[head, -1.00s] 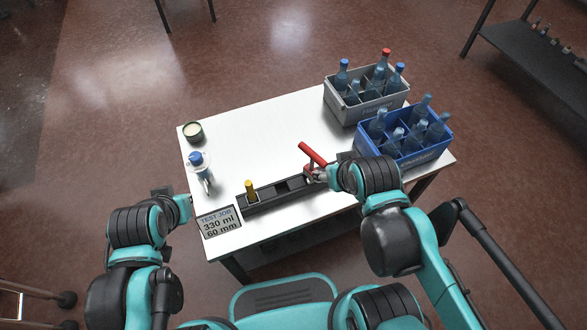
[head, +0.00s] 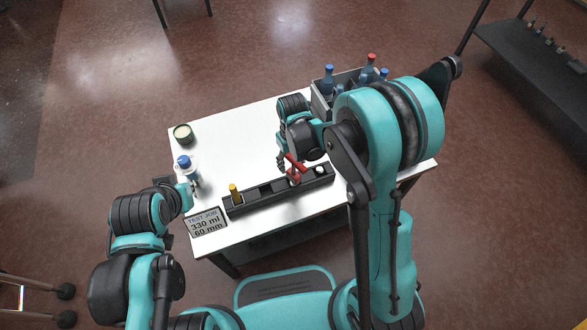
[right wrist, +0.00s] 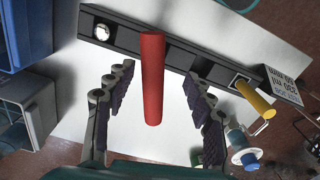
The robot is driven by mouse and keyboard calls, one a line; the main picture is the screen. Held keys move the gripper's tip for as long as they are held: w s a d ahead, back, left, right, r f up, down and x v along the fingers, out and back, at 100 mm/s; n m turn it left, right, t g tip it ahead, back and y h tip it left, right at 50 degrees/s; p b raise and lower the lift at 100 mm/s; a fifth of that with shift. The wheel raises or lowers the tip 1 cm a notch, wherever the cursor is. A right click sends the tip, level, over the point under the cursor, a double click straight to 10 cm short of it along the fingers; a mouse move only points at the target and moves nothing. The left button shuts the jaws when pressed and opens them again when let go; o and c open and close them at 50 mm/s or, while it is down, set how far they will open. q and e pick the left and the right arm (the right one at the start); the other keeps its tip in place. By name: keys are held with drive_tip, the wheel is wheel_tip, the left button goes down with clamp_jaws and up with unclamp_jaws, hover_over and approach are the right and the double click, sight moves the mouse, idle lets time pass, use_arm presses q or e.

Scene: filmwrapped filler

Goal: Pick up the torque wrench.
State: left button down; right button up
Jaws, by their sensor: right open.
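A red-handled tool (head: 295,164), which I take for the torque wrench, rises from the long black rack (head: 262,192) on the white table. Its red handle also shows in the right wrist view (right wrist: 152,85). My right gripper (head: 284,160) is open, and in the right wrist view its two fingers stand either side of the handle, apart from it. The lower end of the tool is hidden. My left gripper (head: 190,196) is at the table's left edge, close to a blue-capped bottle (head: 186,171); its fingers are too small to read.
A yellow-handled piece (head: 234,193) stands at the rack's left end, beside the test-job sign (head: 206,222). A green-rimmed tin (head: 183,133) is at the back left. A grey bottle crate (head: 322,106) is at the back right; my right arm hides the blue crate (right wrist: 28,30).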

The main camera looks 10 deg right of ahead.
sight(294, 172)
wheel_tip(294, 172, down, 3)
drive_tip(key=shift+f+b, duration=0.1)
drive_tip(key=shift+b, duration=0.5)
drive_tip(key=f+b, duration=0.1)
drive_tip(key=f, duration=0.2)
drive_tip(key=f+b, duration=0.1)
drive_tip(key=shift+w+d+f+b, duration=0.25)
drive_tip(key=shift+w+f+b, duration=0.1)
drive_tip(key=shift+f, duration=0.05)
clamp_jaws()
